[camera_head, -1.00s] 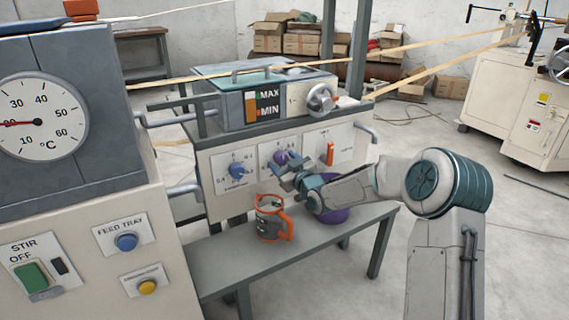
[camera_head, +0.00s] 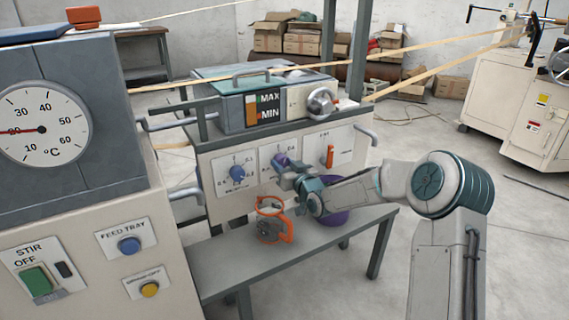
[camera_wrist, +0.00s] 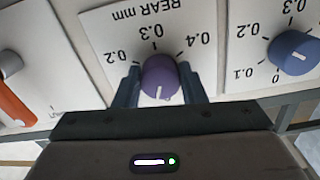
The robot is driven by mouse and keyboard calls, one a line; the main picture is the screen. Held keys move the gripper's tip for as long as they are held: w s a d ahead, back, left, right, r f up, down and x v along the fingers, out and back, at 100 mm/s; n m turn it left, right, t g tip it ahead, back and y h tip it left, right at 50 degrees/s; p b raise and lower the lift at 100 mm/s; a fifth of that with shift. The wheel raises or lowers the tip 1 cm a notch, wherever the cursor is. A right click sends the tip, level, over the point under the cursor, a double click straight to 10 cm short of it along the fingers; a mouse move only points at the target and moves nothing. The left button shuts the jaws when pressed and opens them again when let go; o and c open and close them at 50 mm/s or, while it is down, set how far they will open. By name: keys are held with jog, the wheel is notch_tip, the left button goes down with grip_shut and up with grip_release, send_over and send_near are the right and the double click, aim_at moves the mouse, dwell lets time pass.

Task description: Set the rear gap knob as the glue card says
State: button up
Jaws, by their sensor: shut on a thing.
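The rear gap knob is purple, on a white plate marked "REAR mm" on the front of the winder's glue unit. In the wrist view the knob (camera_wrist: 160,77) sits between my gripper's two fingers (camera_wrist: 159,88), which close on its sides. The view is upside down; 0.2, 0.3 and 0.4 show above the knob. A white pointer line shows near the knob's lower edge, on the side away from 0.3. In the head view my gripper (camera_head: 288,172) partly covers the knob (camera_head: 280,160). I cannot make out a glue card.
A blue knob (camera_head: 237,173) is on the left and an orange lever (camera_head: 330,156) on the right. An orange-rimmed mug (camera_head: 270,222) and a purple bowl (camera_head: 334,217) stand on the grey bench (camera_head: 225,272) below my arm. A MAX/MIN level sign (camera_head: 267,106) is above.

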jog(key=m+p, duration=0.1)
jog(key=m, duration=0.4)
jog(key=shift+m+p, duration=0.4)
jog(key=m+p, duration=0.1)
jog(key=m, duration=0.3)
jog(key=shift+s+r, duration=0.1)
jog(key=m+p, duration=0.1)
jog(key=m, duration=0.4)
jog(key=shift+a+m, duration=0.1)
jog(key=shift+m, duration=2.1)
jog(key=shift+r, duration=0.1)
jog(key=o, duration=1)
jog(key=shift+s, duration=0.1)
jog(key=p+v, duration=0.3)
jog(key=v, duration=1)
jog(key=shift+s+d, duration=0.25)
jog(key=shift+d, duration=0.05)
